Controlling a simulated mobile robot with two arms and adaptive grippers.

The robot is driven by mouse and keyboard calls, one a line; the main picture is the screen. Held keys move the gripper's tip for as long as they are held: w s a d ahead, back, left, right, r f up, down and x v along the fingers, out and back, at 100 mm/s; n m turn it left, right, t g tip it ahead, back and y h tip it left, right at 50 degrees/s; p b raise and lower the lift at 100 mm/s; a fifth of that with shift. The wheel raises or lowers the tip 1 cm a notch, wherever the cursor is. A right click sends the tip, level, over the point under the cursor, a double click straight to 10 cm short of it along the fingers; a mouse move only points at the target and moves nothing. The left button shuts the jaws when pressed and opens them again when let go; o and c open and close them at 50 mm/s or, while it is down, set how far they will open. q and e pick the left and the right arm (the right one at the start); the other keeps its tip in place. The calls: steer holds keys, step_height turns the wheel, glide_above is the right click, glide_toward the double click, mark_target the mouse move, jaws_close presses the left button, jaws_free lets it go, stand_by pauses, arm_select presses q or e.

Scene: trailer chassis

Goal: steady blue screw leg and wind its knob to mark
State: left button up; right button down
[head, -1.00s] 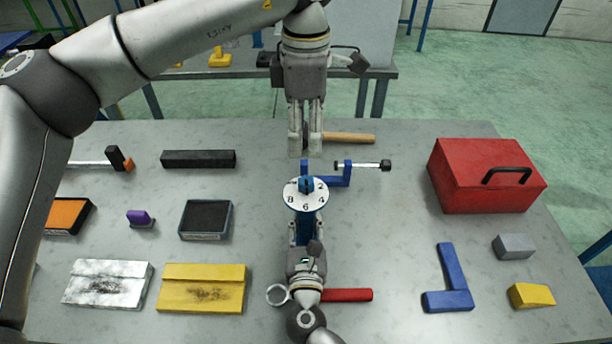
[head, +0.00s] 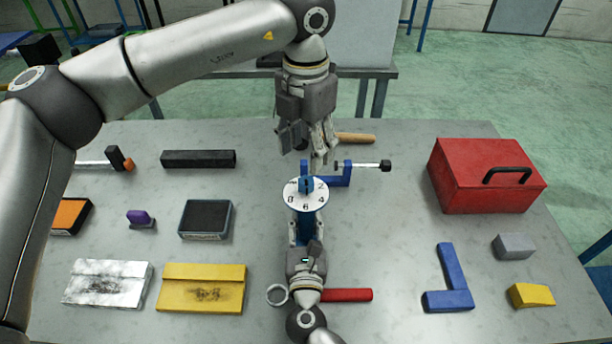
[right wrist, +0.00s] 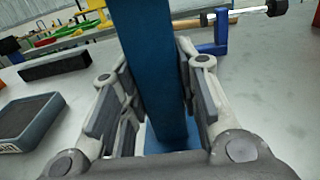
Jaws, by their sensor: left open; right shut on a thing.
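The blue screw leg (head: 305,228) stands upright on the table, topped by a white numbered dial (head: 306,194) with a blue knob (head: 306,184) at its centre. My right gripper (head: 305,236) is shut on the leg's column from the front, below the dial. In the right wrist view the blue column (right wrist: 155,75) stands between its fingers (right wrist: 158,95). My left gripper (head: 319,160) is open, pointing down just above and behind the knob, apart from it. The dial's 8, 6, 4 and part of the 2 show; its far edge is partly hidden.
A blue clamp (head: 340,176) lies close behind the leg. A red toolbox (head: 485,175) stands at right, a blue L-shaped piece (head: 449,280) in front of it. A red-handled tool (head: 345,295) lies beside my right arm. Black, yellow and white blocks lie at left.

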mark_target(306, 180)
arm_select(q)
step_height(306, 180, down, 8)
stand_by(0.5)
steer(key=c, duration=1)
steer(key=shift+c, duration=0.2)
steer(key=shift+m, duration=0.5)
steer(key=o, duration=1)
steer(key=shift+o, duration=0.2)
steer(key=shift+r, duration=0.15)
step_height(306, 180, up, 12)
